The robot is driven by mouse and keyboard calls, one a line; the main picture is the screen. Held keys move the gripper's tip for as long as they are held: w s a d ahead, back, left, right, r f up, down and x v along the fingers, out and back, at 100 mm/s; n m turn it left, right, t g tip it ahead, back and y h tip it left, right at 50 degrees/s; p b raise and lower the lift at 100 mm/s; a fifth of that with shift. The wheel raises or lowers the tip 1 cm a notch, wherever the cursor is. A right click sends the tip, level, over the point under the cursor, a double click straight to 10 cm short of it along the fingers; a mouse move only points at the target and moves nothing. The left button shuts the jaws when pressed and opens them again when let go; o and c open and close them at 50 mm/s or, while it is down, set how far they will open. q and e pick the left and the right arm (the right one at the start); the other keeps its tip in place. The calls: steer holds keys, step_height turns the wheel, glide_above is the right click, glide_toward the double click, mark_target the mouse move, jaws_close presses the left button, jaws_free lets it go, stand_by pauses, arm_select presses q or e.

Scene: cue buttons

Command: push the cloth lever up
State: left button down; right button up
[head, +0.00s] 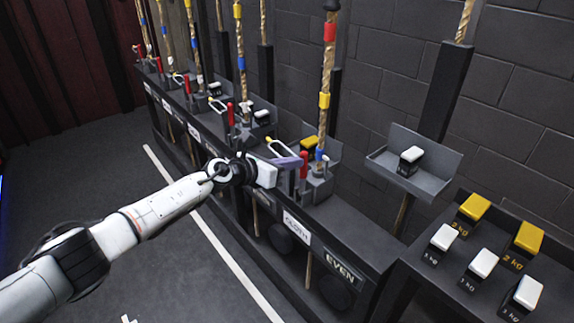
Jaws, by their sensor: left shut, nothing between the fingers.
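The white CLOTH label (296,226) is on the front of the dark rail. Above it, a lever with a red handle (303,165) stands roughly upright beside a rope with red, yellow and blue bands (327,98). My left gripper (295,162) is shut and empty, with its tip close to the left side of this red handle. I cannot tell whether they touch. The gripper and wrist hide part of the rail and the lever's base. My right gripper is out of view.
More ropes and red levers (231,114) line the rail toward the back left. An EVEN label (340,265) is on the rail's front. A tray with a weight (410,158) hangs at right. A shelf at lower right holds white and yellow weights (474,207). The floor at left is clear.

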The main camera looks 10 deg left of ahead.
arm_select(q)
steer(key=shift+w+d+r, duration=0.2)
steer(key=shift+d+r, duration=0.15)
steer(key=shift+r, duration=0.2)
steer(key=shift+w+d+r, duration=0.2)
steer(key=shift+d+r, duration=0.1)
steer(key=shift+r, duration=0.3)
steer(key=shift+s+a+f+p, duration=0.25)
steer(key=shift+s+p, duration=0.1)
steer(key=shift+p, duration=0.2)
steer(key=s+a+r+p, duration=0.3)
steer(key=s+r, duration=0.2)
steer(key=r, duration=0.3)
steer(key=shift+s+a, duration=0.15)
steer(key=shift+a, duration=0.25)
